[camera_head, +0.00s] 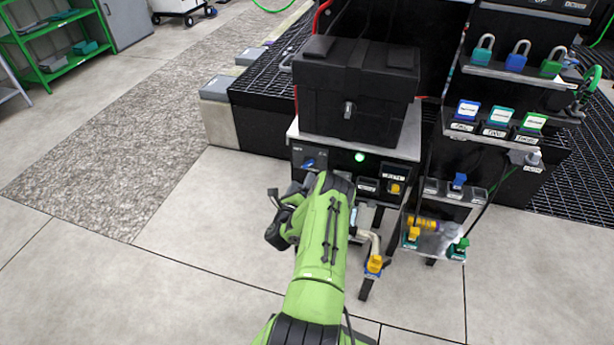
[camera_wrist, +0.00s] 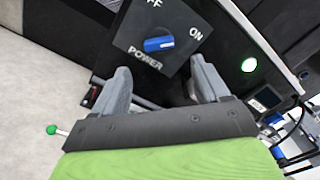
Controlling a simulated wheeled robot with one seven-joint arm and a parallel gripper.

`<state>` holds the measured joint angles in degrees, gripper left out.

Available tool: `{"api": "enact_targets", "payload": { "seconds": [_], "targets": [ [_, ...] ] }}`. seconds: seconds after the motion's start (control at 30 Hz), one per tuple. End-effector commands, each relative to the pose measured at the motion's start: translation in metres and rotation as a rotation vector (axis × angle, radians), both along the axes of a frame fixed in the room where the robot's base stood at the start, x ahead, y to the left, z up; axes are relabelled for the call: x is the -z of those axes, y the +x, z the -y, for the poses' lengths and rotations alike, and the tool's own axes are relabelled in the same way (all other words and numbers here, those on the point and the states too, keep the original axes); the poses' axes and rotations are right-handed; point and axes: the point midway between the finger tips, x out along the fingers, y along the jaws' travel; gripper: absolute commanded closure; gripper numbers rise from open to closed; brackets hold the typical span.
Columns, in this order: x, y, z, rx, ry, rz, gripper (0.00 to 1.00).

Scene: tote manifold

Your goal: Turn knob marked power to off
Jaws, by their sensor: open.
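The power knob is a blue bar-shaped handle (camera_wrist: 158,43) on a dark plate (camera_wrist: 182,22) lettered POWER, ON and a partly cut-off OFF. In the wrist view its bar lies nearly level, with its right end towards the ON side. The knob also shows small in the head view (camera_head: 309,163), at the left of the black panel under the toolbox. My gripper (camera_wrist: 160,76) is open, its two grey fingers apart and empty. The knob appears beyond the fingertips, between them in the picture; no contact shows. In the head view my green arm hides most of the gripper.
A green lamp (camera_wrist: 249,65) glows right of the knob. A black toolbox (camera_head: 356,90) sits above the panel. A yellow knob (camera_head: 395,188) is farther right on it. Shelves with padlocks (camera_head: 516,56) stand at the right.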

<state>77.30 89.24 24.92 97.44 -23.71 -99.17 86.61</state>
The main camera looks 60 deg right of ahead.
Motion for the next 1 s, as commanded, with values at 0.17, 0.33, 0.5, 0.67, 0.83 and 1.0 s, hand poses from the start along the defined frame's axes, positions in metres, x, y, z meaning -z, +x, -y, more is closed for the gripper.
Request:
{"api": "enact_targets", "payload": {
  "seconds": [0.17, 0.33, 0.5, 0.67, 0.83, 1.0],
  "targets": [
    [0.002, 0.005, 0.042, 0.005, -0.002, 0.002, 0.26],
    [0.001, 0.01, 0.063, 0.001, 0.0, 0.0, 0.26],
    [0.0, 0.011, 0.067, 0.0, 0.001, -0.001, 0.26],
    [0.0, 0.011, 0.067, -0.001, 0.002, -0.001, 0.32],
    [0.0, 0.011, 0.067, -0.001, 0.002, -0.001, 0.58],
    [0.0, 0.011, 0.067, -0.001, 0.002, -0.001, 0.82]
  ]
}}
